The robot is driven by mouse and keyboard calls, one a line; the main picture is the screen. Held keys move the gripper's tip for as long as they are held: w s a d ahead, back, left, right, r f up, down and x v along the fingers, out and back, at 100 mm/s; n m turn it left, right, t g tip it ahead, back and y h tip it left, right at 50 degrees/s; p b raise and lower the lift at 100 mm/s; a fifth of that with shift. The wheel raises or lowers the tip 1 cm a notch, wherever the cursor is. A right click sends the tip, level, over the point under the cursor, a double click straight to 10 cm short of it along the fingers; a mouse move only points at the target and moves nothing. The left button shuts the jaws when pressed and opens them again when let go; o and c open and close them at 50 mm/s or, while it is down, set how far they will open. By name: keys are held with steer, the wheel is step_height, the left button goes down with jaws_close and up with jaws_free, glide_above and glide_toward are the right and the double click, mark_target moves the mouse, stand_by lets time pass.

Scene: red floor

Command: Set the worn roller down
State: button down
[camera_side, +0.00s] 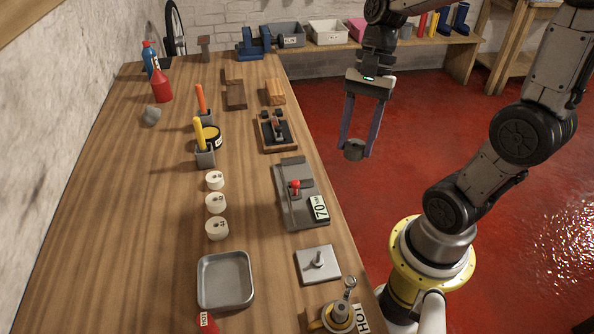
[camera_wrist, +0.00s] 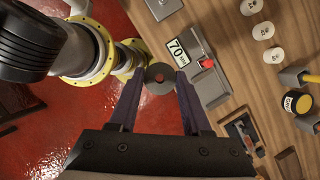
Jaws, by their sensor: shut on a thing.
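My gripper (camera_side: 356,154) is shut on the worn roller (camera_side: 354,150), a short grey-brown cylinder. In the side view it hangs over the red floor, just right of the workbench's (camera_side: 130,210) right edge. In the wrist view the roller (camera_wrist: 160,75) sits between my two purple-grey fingertips and shows a round hole in its face. An empty grey metal tray (camera_side: 225,279) lies near the front of the bench. Three pale rollers (camera_side: 216,203) stand in a row behind the tray.
A plate jig (camera_side: 300,196) marked 70 has a red knob. A square plate with a post (camera_side: 319,264) is in front of it. A yellow tool marked HOT (camera_side: 338,314) stands at the front edge. Bins (camera_side: 327,32) line the rear shelf. The bench's left side is mostly clear.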

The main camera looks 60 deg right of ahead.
steer(key=w+f, duration=0.4)
steer(key=w, duration=0.5)
glide_above(295, 177)
steer(key=d, duration=0.1)
step_height(295, 177, down, 5)
steer(key=shift+s+d+f, duration=0.15)
steer(key=shift+w+f, duration=0.2)
steer(key=shift+f, duration=1.65)
steer(key=shift+f, duration=0.15)
steer(key=c, duration=0.6)
jaws_free()
